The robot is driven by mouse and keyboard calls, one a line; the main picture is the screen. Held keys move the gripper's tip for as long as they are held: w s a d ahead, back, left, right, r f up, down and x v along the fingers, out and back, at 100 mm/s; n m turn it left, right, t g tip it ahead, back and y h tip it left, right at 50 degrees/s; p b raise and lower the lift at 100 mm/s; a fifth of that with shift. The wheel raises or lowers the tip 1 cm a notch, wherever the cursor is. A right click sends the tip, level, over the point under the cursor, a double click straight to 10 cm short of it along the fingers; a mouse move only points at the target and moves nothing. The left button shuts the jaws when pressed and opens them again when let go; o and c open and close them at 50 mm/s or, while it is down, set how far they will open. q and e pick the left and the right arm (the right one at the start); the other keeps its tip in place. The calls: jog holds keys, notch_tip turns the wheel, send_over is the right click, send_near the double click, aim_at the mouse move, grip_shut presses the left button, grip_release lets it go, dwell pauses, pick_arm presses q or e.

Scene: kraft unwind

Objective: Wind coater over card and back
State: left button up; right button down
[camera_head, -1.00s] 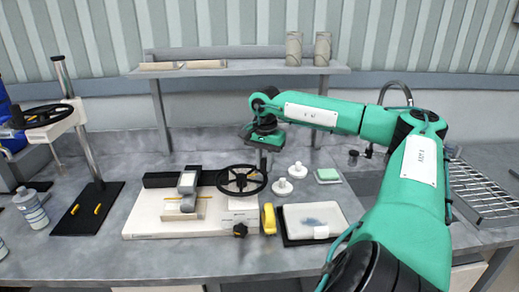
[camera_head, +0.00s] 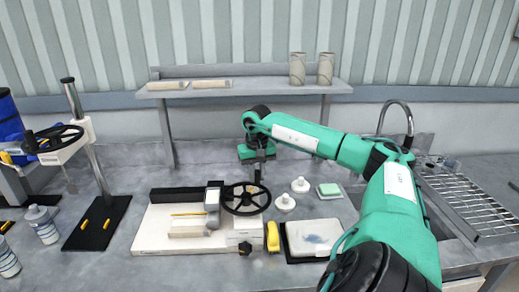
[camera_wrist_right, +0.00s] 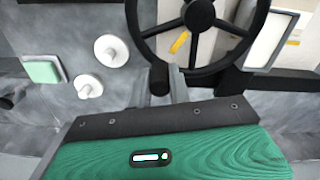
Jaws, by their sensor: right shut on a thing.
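The coater is a white base (camera_head: 150,238) with a black handwheel (camera_head: 246,207) at its right and a grey upright carriage (camera_head: 213,197) just left of the wheel. A pale tan card (camera_head: 188,232) seems to lie on the base, left of and partly under the carriage. My right gripper (camera_head: 258,179) is at the wheel's far rim, shut on the wheel's black crank knob. The right wrist view shows its fingers (camera_wrist_right: 175,84) close beside the dark knob (camera_wrist_right: 158,76) below the rim. My left gripper is not visible.
Two white round-topped pieces (camera_head: 300,185) and a green-topped block (camera_head: 330,190) stand right of the wheel. A yellow item (camera_head: 273,236) and a black tray (camera_head: 288,255) are at the front right. A stand (camera_head: 97,222) and bottles (camera_head: 42,224) are at the left. A shelf (camera_head: 250,90) spans behind.

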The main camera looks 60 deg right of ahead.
jog(key=shift+w+n, duration=0.15)
jog(key=shift+n, duration=0.15)
jog(key=c, duration=1.3)
grip_release()
jog(key=shift+r, duration=0.1)
notch_tip(320, 180, up, 14)
jog(key=shift+f, duration=0.2)
